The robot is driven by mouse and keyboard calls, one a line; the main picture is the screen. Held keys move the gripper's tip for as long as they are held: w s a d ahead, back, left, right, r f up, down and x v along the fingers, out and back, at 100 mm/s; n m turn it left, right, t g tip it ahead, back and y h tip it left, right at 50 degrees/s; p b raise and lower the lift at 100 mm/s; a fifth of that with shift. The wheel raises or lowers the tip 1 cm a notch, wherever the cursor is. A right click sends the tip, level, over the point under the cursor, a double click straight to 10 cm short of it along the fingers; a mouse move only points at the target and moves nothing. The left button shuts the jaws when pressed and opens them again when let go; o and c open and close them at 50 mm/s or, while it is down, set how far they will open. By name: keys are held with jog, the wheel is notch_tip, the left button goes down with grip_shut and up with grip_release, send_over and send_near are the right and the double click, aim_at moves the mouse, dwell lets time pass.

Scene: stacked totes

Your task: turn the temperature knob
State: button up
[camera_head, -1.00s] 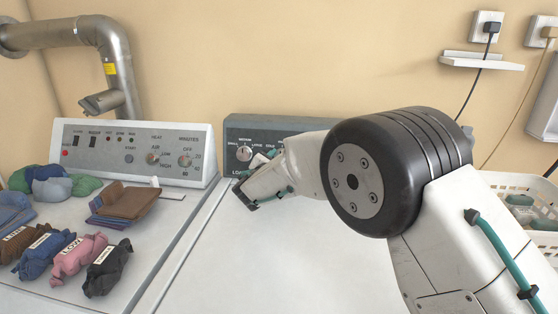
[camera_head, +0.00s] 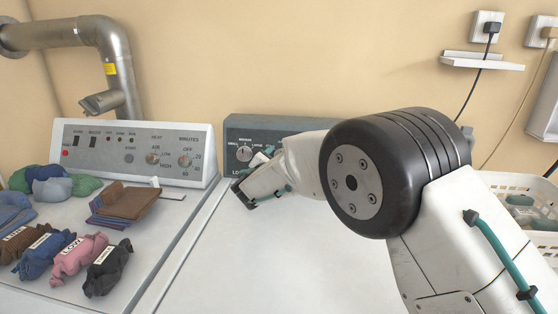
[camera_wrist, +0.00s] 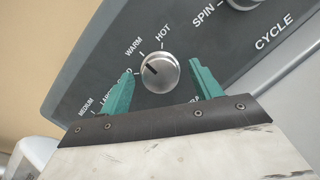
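The temperature knob (camera_wrist: 160,72) is a round silver dial on the dark grey panel, with WARM and HOT printed above it and a partly covered label to its left. Its dark pointer mark is toward the upper left. My gripper (camera_wrist: 162,68) has its two teal fingers apart, one on each side of the knob in the wrist view. A gap shows between the knob and the right finger; I cannot tell whether either finger touches. In the head view my arm hides this knob.
On the same panel (camera_head: 232,132), another knob (camera_head: 244,154) stands at the left, and a further knob (camera_wrist: 243,3) shows by SPIN and CYCLE. A white control panel (camera_head: 110,167) and folded and rolled clothes are left. A white basket (camera_head: 507,183) stands right. The white top (camera_head: 235,265) is clear.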

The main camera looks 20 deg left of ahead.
jog(key=s, duration=0.7)
jog(key=shift+s+d+r, duration=0.2)
jog(key=shift+s+r, duration=0.1)
jog(key=shift+s, duration=0.1)
